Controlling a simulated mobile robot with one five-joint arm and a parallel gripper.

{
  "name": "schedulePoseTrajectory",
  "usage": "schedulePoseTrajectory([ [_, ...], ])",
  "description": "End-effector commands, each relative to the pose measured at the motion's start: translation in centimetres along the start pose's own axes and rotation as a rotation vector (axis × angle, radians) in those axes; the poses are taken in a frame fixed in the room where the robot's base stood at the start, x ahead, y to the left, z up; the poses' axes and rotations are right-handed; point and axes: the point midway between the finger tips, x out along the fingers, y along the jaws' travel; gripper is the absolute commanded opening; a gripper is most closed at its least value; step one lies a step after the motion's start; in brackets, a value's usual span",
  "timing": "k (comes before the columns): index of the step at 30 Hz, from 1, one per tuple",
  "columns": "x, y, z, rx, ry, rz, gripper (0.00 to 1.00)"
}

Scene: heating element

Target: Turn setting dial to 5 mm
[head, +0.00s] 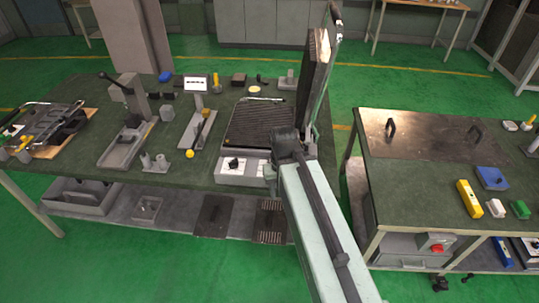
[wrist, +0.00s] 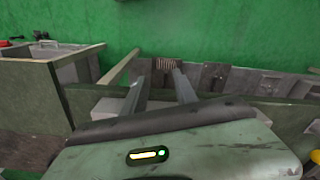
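The heating device (head: 258,122) stands on the green-topped table, with a dark ribbed plate and its lid (head: 314,72) raised. Its pale front panel carries a small black dial (head: 234,163); its markings are too small to read. My arm comes from the lower right and covers the right end of the panel. In the head view my gripper's fingers are hidden or too small to make out, near that end. In the wrist view my gripper (wrist: 158,76) shows two fingers apart with nothing between them. I cannot make out the dial in the wrist view.
A yellow-knobbed lever device (head: 193,150) and a grey press (head: 130,130) stand left of the heating device. A second table (head: 425,180) stands to the right across a narrow gap. The lower shelf (head: 165,212) holds bins and plates. Green floor lies in front.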

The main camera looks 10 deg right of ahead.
Motion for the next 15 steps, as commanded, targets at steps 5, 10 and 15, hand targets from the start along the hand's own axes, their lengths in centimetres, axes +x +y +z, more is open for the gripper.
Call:
schedulePoseTrajectory([
  [5, -0.1, 0.0, -0.1, 0.001, 0.0, 0.0, 0.35],
  [10, -3.2, -0.7, -5.1, 0.079, 0.0, 0.0, 0.35],
  [15, -6.8, -0.7, -12.2, 0.231, 0.0, 0.0, 0.35],
])
